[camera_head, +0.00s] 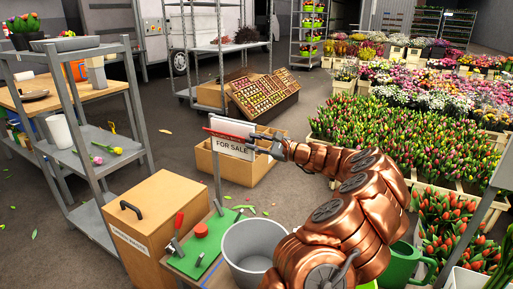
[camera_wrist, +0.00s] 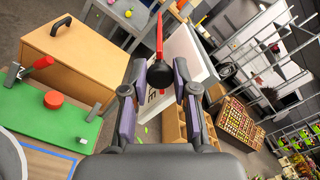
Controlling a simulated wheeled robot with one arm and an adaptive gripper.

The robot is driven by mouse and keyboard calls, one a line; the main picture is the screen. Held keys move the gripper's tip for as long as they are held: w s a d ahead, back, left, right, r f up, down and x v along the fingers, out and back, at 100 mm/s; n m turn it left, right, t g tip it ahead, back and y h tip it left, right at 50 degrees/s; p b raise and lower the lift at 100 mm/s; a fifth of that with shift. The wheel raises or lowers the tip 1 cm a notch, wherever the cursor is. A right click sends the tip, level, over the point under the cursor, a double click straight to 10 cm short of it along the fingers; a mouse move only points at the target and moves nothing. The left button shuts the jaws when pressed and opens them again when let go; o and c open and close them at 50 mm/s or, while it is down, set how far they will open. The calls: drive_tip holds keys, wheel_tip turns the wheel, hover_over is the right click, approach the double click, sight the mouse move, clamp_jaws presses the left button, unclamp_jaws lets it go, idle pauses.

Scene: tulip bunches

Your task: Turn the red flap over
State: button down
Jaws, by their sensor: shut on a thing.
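The red flap (camera_head: 224,133) is a thin red bar running across the upper part of the white FOR SALE sign (camera_head: 235,150). In the wrist view the red flap (camera_wrist: 160,38) points away from me, with a round black piece at its near end. My gripper (camera_head: 264,143) is at the right end of the bar. In the wrist view my gripper (camera_wrist: 160,77) is shut on this near end, one finger on each side of the black piece. The white sign (camera_wrist: 188,55) stands just right of and behind the bar. The exact finger contact is partly hidden.
A wooden box (camera_head: 158,215) with a black handle stands at the lower left, beside a green board (camera_head: 205,247) with a red knob and red-handled lever. A grey bucket (camera_head: 252,250) is below my arm. Wooden crates (camera_head: 250,168) are behind the sign; tulips fill the right.

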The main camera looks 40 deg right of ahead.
drive_tip(key=d+f+n+b, duration=0.1)
drive_tip(key=f+n+b, duration=0.2)
drive_tip(key=n+b, duration=0.5)
drive_tip(key=d+f+n+b, duration=0.1)
drive_tip(key=f+n+b, duration=0.2)
drive_tip(key=n+b, duration=0.6)
drive_tip(key=w+d+f+n+b, duration=0.1)
drive_tip(key=f+n+b, duration=0.2)
drive_tip(key=n+b, duration=0.5)
drive_tip(key=shift+d+f+n+b, duration=0.2)
drive_tip(key=shift+n+b, duration=0.15)
drive_tip(key=shift+n, duration=0.35)
drive_tip(key=shift+r, duration=0.1)
drive_tip(key=c, duration=0.9)
unclamp_jaws()
drive_tip(key=shift+s, duration=0.1)
